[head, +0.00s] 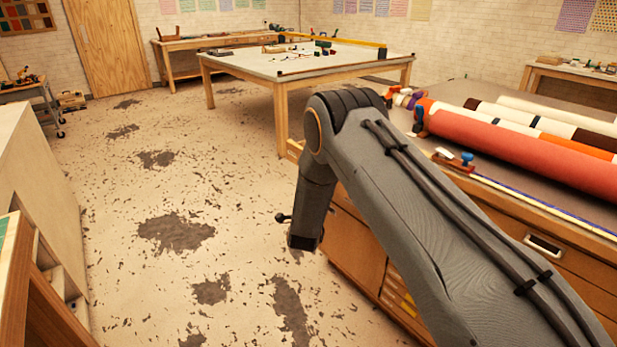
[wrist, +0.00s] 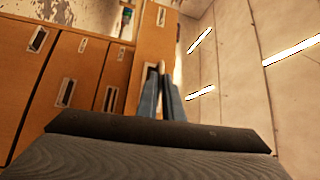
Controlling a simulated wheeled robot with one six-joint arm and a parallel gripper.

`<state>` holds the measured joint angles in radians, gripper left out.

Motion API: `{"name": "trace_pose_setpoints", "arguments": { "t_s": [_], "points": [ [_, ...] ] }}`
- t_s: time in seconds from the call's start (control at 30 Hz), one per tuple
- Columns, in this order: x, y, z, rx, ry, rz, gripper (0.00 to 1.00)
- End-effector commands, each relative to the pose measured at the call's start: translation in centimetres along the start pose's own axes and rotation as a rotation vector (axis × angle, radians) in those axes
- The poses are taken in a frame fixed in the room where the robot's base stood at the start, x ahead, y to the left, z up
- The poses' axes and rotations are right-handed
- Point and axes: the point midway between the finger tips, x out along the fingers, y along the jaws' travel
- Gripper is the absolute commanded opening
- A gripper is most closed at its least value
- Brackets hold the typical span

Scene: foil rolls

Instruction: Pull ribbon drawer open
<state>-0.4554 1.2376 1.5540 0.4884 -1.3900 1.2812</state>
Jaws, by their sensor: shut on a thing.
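My gripper (wrist: 160,76) shows in the wrist view as two blue-grey fingers reaching up to a wooden drawer front (wrist: 153,38). The fingers are shut on that drawer's handle (wrist: 152,68), which they partly cover. This front looks nearer to the camera than its neighbours, but I cannot tell how far out it stands. Its pale label (wrist: 161,16) is too small to read, so I cannot confirm that it is the ribbon drawer. In the head view my arm hides much of the drawer cabinet (head: 357,240), and my gripper and its drawer do not show.
Other drawer fronts (wrist: 66,92) with handles and labels fill the left of the wrist view. Colourful foil rolls (head: 530,150) and a stamp-like tool (head: 455,161) lie on the cabinet top. A pale unit (head: 35,150) stands left. The stained floor (head: 130,220) between is clear.

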Motion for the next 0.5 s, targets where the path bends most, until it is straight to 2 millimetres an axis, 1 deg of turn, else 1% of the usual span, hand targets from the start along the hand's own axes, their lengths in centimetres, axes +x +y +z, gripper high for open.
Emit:
{"name": "trace_pose_setpoints", "arguments": {
  "t_s": [0.27,0.3,0.4,0.5],
  "points": [
    [0.03,-0.02,-0.03,0.0,0.001,0.0,0.0],
    [0.03,-0.02,-0.03,0.0,0.001,0.0,0.1],
    [0.02,-0.02,-0.02,0.001,0.001,0.0,0.26],
    [0.01,-0.02,0.0,0.001,0.001,0.0,0.26]
  ]
}}
